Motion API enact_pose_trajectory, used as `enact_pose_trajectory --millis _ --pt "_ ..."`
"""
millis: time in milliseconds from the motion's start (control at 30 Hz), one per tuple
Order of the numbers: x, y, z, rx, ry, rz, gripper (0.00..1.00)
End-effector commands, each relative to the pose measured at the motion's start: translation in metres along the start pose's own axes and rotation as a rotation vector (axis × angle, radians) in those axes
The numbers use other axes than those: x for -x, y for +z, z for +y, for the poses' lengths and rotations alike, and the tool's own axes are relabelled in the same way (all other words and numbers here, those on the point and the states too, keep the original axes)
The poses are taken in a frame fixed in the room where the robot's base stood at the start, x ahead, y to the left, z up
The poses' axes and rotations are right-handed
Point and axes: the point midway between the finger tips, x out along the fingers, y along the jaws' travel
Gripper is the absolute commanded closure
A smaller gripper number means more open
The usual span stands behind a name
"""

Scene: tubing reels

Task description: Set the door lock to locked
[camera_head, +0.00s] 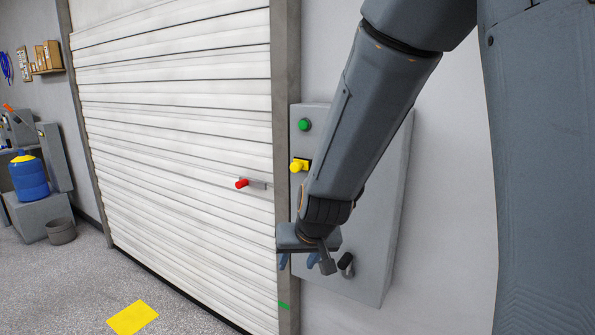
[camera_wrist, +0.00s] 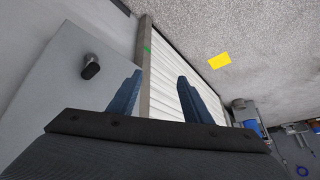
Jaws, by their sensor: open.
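A roller door (camera_head: 170,120) with white slats fills the left middle of the head view and is down. A red knob (camera_head: 242,184) on a short metal slide sits on the door near its right post; it looks like the door lock, but its setting is hard to read. My gripper (camera_head: 298,263) is open and empty, pointing down, below and right of the red knob and in front of the grey control box (camera_head: 377,240). In the wrist view, my gripper's two blue fingers (camera_wrist: 160,75) are apart with nothing between them. The red knob does not show there.
The box carries a green button (camera_head: 304,125), a yellow knob (camera_head: 299,166) partly behind my arm, and a black handle (camera_head: 345,262) close to my gripper, also in the wrist view (camera_wrist: 91,70). A yellow floor mark (camera_head: 133,317) and blue barrel (camera_head: 29,178) lie left.

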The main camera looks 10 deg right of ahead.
Motion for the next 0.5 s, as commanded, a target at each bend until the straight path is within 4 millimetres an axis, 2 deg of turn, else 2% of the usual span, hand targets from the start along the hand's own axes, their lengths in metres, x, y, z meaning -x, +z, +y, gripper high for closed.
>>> enact_pose_trajectory --millis 33,100,200,333,400,500 --pt "-0.014 -0.034 -0.013 -0.017 -0.003 0.097 0.55" --pt "-0.024 -0.083 -0.025 -0.052 0.005 0.240 0.55" --pt "-0.031 -0.143 -0.036 -0.108 0.046 0.433 0.55" --pt "-0.029 -0.205 -0.041 -0.188 0.141 0.659 0.55" --pt "-0.025 -0.228 -0.041 -0.232 0.210 0.766 0.55" --pt "-0.016 -0.247 -0.039 -0.293 0.323 0.891 0.55"
